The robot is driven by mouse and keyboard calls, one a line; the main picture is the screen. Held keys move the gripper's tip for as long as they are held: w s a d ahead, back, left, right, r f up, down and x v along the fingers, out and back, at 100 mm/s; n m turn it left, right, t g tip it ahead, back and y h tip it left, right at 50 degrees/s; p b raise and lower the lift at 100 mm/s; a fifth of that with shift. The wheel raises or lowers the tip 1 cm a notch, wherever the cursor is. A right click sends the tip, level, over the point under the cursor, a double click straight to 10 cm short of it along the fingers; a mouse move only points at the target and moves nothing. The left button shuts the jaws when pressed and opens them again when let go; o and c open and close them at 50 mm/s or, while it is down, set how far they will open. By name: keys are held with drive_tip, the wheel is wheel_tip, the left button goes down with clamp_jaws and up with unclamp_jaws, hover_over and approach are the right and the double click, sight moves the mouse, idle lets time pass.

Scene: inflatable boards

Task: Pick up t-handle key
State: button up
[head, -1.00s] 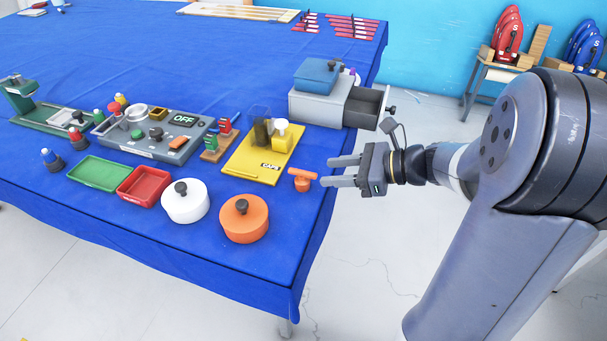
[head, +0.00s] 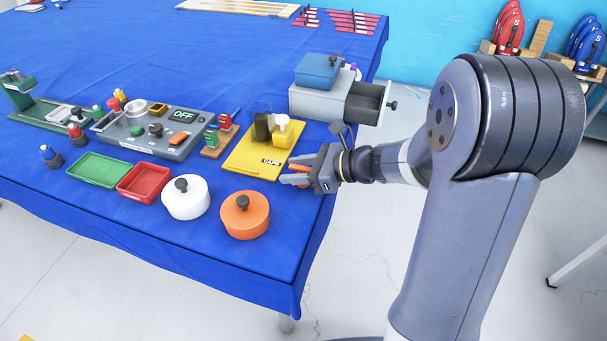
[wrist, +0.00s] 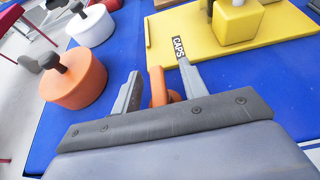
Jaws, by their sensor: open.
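The t-handle key is the small orange piece (wrist: 157,86) in the wrist view, standing between my two open fingers. In the head view only a bit of its orange (head: 299,168) shows between the fingers. My gripper (head: 287,172) is open at the right part of the blue table, just in front of the yellow board. In the wrist view my gripper (wrist: 160,82) has one finger on each side of the key, with visible gaps. The key's lower part is hidden behind the gripper body.
The yellow CAPS board (head: 247,166) lies just beyond the fingers. An orange lidded pot (head: 245,218) and a white lidded pot (head: 186,200) stand to the left. A grey drawer box (head: 320,103) with its drawer open stands behind. The table's front right corner is clear.

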drive_tip(key=shift+c, duration=0.4)
clamp_jaws()
